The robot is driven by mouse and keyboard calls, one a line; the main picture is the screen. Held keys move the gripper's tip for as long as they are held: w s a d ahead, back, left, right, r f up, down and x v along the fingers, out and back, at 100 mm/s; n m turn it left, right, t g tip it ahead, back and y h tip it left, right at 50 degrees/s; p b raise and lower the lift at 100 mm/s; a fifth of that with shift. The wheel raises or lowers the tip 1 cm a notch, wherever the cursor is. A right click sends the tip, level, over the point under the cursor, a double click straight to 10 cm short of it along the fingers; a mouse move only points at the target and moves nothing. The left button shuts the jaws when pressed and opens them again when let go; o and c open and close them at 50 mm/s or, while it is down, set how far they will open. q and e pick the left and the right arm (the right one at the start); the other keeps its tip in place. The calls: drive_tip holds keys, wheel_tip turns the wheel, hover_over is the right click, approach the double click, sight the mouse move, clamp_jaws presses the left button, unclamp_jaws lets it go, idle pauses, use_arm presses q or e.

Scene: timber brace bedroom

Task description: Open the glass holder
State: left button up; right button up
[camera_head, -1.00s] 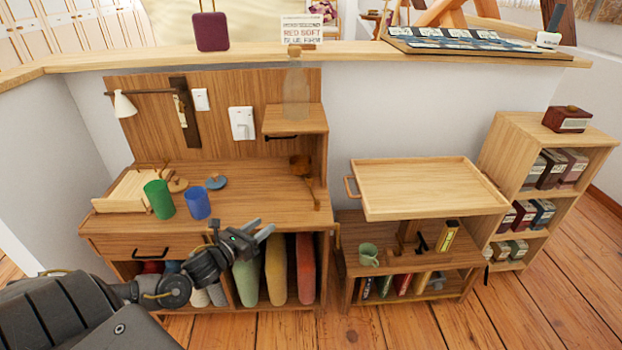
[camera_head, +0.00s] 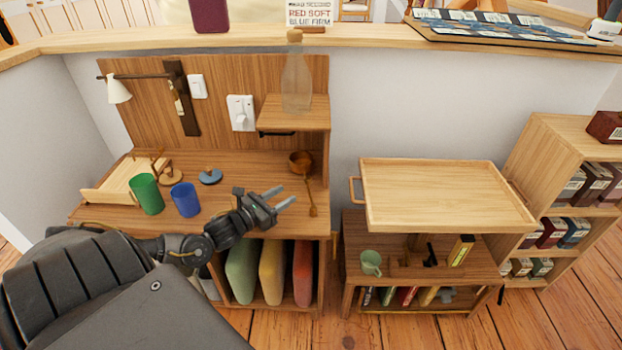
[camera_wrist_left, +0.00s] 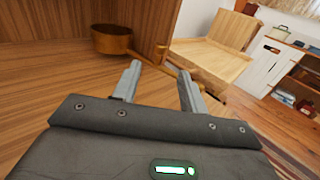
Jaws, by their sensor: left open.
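No part in view is plainly marked as the glass holder. A clear glass bottle (camera_head: 297,82) stands upright on a small wooden shelf (camera_head: 310,108) on the desk's back panel. A dark handle (camera_head: 276,133) sits under that shelf's front edge. My left gripper (camera_head: 285,196) is open and empty, below the shelf near the desk's front right edge. In the left wrist view its two fingers (camera_wrist_left: 158,72) are apart, with a wooden ladle (camera_wrist_left: 113,38) beyond them. The ladle's bowl (camera_head: 302,163) and long handle lie at the desk's right end. My right gripper is not in view.
Green (camera_head: 146,194) and blue (camera_head: 186,200) cups, a blue-knobbed lid (camera_head: 210,176) and a wooden tray (camera_head: 120,184) are on the desk's left. A white lamp (camera_head: 118,90) hangs above. A tray-topped table (camera_head: 440,190) and shelf unit (camera_head: 560,140) stand right. Floor lies between.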

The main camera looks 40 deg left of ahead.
sight(305, 182)
use_arm(q)
drive_tip(key=w, duration=0.3)
drive_tip(key=w+d, duration=0.1)
drive_tip(key=w, duration=0.5)
drive_tip(key=shift+w+d+b, duration=0.15)
drive_tip(key=shift+w+b, duration=0.2)
drive_tip(key=shift+w, duration=0.4)
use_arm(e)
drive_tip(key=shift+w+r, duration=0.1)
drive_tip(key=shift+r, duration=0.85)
use_arm(q)
drive_tip(key=shift+c, duration=0.3)
clamp_jaws()
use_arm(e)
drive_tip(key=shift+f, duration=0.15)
